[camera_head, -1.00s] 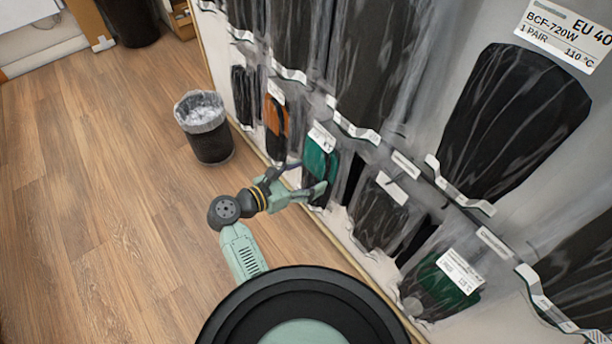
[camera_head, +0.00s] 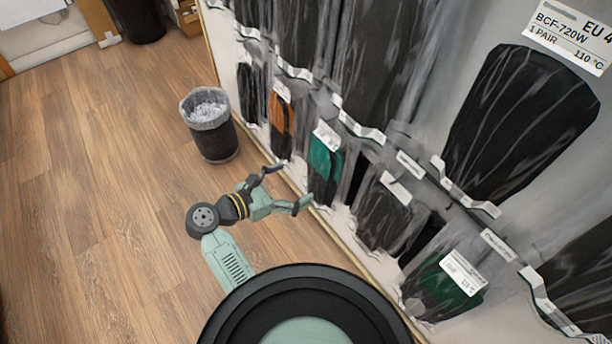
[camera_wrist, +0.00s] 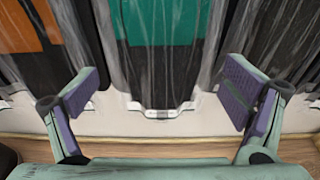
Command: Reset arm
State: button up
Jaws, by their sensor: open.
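My gripper (camera_head: 287,187) is open and empty in the head view, held out from the arm toward the wall of hanging packs. In the wrist view my gripper (camera_wrist: 163,92) shows its two padded fingers spread wide, with nothing between them. Behind the gap hangs a green and black insole pack (camera_wrist: 160,60) in clear plastic, apart from the fingers. The same green and black pack (camera_head: 323,165) hangs just beyond the fingertips in the head view.
An orange and black pack (camera_head: 281,122) hangs left of the green one, and a dark pack (camera_head: 385,212) hangs right of it. A lined waste bin (camera_head: 212,130) stands on the floor near the wall. The wooden floor (camera_head: 90,200) at left is clear.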

jog(key=v, duration=0.6)
